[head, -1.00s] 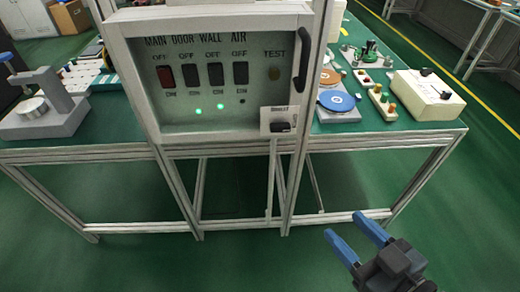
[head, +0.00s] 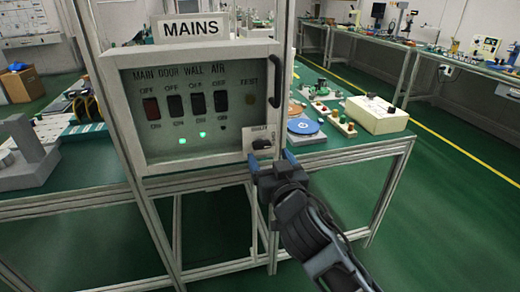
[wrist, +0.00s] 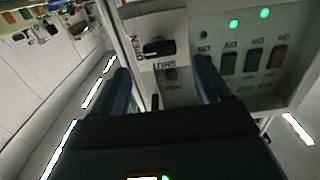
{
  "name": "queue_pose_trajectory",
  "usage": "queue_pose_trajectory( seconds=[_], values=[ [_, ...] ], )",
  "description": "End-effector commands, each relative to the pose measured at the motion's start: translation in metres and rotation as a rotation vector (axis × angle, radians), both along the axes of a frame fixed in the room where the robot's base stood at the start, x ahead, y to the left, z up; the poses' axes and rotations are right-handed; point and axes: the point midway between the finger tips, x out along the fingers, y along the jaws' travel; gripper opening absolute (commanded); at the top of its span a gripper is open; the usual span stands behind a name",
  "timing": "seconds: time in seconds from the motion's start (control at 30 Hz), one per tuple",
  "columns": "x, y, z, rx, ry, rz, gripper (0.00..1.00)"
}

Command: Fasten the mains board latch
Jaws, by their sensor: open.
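The mains board (head: 135,150) is a grey framed box with a clear-looking front. Its latch is a dark knob (head: 262,143) on a pale plate at the lower right corner. In the wrist view the latch knob (wrist: 158,47) lies crosswise between the words OPEN and SHUT, with OPEN beside its left end and SHUT below it. A pale mark shows near the end by OPEN. My gripper (head: 272,164) has blue fingers, open and empty, just below and in front of the latch. In the wrist view its fingers (wrist: 163,82) stand apart on either side of the plate, with the knob beyond the tips.
The board carries one red switch (head: 151,109), several dark ones and two lit green lamps (head: 202,134). A black handle (head: 276,73) is on its right edge. A bench with blue discs (head: 304,126) and a cream box (head: 376,114) is right. Green floor lies open farther right.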

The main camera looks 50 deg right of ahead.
Motion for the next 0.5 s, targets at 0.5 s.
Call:
queue_pose_trajectory(
  seconds=[0.5],
  values=[
    [0.048, -0.031, 0.001, 0.0, -0.001, 0.003, 0.77]
  ],
)
